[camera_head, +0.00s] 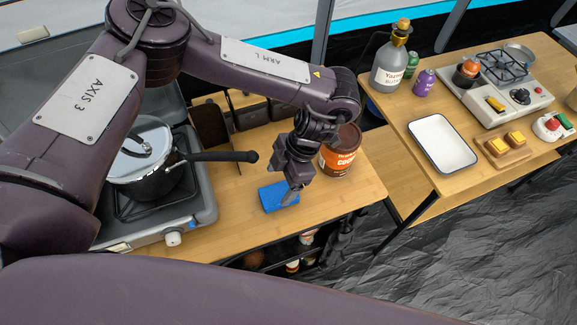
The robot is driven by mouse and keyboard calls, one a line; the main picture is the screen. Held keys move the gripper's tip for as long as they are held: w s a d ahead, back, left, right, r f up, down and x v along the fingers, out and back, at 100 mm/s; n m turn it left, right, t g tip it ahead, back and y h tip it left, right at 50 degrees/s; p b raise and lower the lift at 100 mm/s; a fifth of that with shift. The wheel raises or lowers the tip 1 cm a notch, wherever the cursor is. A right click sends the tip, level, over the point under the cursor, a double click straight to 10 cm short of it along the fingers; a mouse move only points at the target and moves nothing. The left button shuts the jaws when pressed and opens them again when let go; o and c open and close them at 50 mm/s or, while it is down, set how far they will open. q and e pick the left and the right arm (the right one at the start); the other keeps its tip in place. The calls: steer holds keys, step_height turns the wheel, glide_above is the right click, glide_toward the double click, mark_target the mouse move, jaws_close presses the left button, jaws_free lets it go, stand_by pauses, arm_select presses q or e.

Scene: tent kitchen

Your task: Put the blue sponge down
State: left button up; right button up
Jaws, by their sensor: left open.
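The blue sponge (271,198) lies on the wooden table, just right of the stove. My left gripper (289,197) points down at the sponge's right part. Its fingers are open and cover some of the sponge. Whether a finger touches the sponge I cannot tell. My right gripper does not show.
A pot (140,178) with a long black handle stands on the stove (205,205), left of the sponge. An orange-brown can (337,160) stands close behind my gripper. Bare table (240,228) lies in front of the sponge. A second table (420,195) at right holds a white tray (442,142).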

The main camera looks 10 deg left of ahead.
arm_select(q)
steer(key=shift+b+v, duration=0.45)
steer(key=shift+v, duration=2.5)
